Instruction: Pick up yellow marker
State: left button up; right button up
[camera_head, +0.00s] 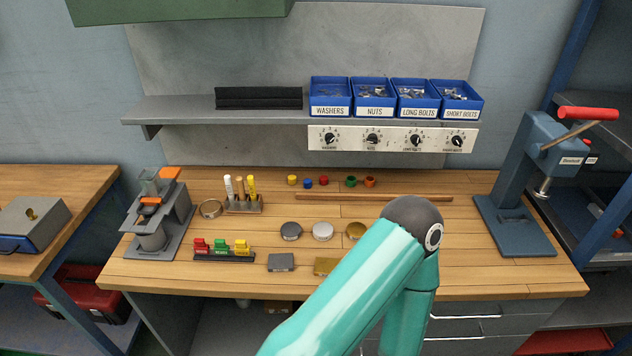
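The yellow marker (252,187) stands upright in a small grey holder (243,207) at the left-centre of the wooden workbench. A white marker (229,186) and a tan one (240,188) stand in the same holder to its left. The lower end of the yellow marker is hidden in the holder. Neither of my grippers shows in the head view. One of my teal arms rises from the bottom edge, bends at a dark joint right of centre, and goes back down out of the picture.
A rack (224,257) with red, green and yellow pieces stands in front of the holder. A brass ring (210,208) lies left of it, beside a grey press-like device (158,222). Discs and blocks lie to the right. A shelf (190,113) overhangs the back.

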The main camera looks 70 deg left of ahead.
aim_at(251, 180)
jog(key=u, duration=0.35)
jog(key=k, duration=0.45)
jog(key=z, duration=1.2)
jog(key=i, duration=0.1)
jog(key=u, duration=2.55)
jog(key=i, duration=0.6)
jog(key=z, duration=0.15)
jog(key=k, duration=0.6)
jog(key=u, duration=0.1)
